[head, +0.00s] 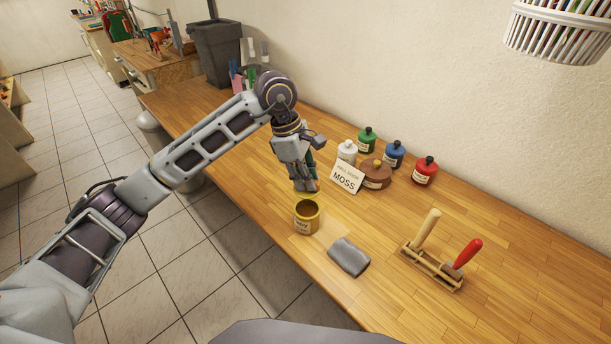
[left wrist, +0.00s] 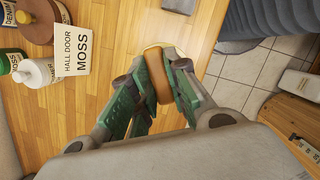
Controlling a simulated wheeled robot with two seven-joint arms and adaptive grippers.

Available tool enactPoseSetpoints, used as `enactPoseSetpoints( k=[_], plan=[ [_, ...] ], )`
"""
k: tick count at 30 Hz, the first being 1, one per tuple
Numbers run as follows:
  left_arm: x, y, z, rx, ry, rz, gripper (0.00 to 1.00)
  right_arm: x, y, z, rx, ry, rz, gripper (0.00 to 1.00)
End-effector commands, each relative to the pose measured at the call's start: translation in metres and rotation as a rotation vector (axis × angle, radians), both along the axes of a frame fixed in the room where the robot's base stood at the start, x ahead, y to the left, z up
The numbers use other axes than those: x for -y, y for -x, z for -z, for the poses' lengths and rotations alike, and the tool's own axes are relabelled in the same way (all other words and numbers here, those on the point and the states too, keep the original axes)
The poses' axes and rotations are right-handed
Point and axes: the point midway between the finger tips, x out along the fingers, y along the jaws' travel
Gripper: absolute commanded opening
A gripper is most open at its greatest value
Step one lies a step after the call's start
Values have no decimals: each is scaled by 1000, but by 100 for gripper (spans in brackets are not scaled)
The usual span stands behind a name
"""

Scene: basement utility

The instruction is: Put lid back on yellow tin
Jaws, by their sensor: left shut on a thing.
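The yellow tin (head: 306,217) stands upright and open-topped near the front edge of the workbench, with a pale label on its side. My left gripper (head: 306,186) points down just above and behind it in the head view. A bit of yellow rim shows beyond the fingers there; most of the tin is hidden. I cannot tell the exact gap between lid and tin. My right gripper is not in view.
A grey cloth (head: 349,257) lies right of the tin. A rack (head: 432,268) with wooden- and red-handled tools stands farther right. A card reading MOSS (head: 345,179), a squat brown pot (head: 376,175) and several paint bottles stand behind. A grey bin (head: 216,52) is at the far end.

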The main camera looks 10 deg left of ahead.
Motion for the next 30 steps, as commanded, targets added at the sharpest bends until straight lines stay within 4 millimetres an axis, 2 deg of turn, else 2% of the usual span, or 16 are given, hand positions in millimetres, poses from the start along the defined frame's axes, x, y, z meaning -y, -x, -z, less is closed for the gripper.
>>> enactPoseSetpoints(
  k=[11,30],
  plan=[
    [0,0,7,0,1,-1,0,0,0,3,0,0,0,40],
    [0,0,45,2,0,-2,0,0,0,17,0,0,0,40]
  ],
)
